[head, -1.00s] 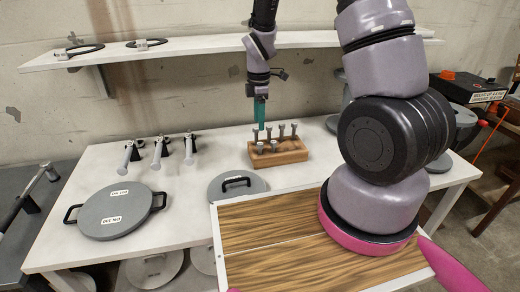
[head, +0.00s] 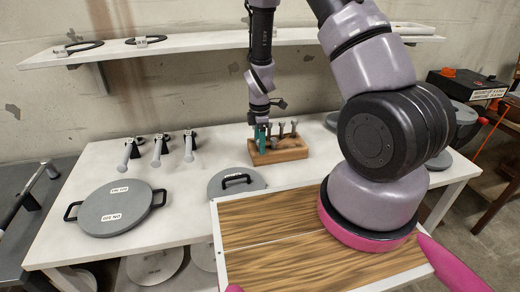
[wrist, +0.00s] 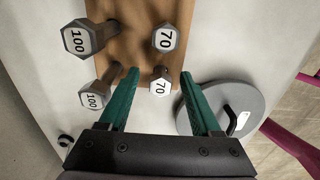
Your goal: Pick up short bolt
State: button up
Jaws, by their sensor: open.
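A wooden block (head: 287,154) on the white table holds several upright grey bolts. In the wrist view, two bolt heads are marked 70: one at the near edge of the block (wrist: 160,82) and one farther back (wrist: 165,38). Two others are marked 100: a far one (wrist: 80,38) and a near one (wrist: 94,95). My gripper (wrist: 160,74) is open, with its teal fingers on either side of the near 70 bolt and no visible contact. In the head view, my gripper (head: 260,143) is low at the block's left end, hiding some bolts.
A round grey lid with a black handle (head: 237,183) lies left of the block; it also shows beside my right finger in the wrist view (wrist: 238,108). A larger two-handled lid (head: 115,207) and several handled tools (head: 158,150) lie farther left. A shelf (head: 200,45) runs above the table.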

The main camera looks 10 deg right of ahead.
grip_shut()
jog(key=shift+r, duration=0.15)
notch_tip(320, 180, up, 15)
dwell(1.3)
dwell(0.3)
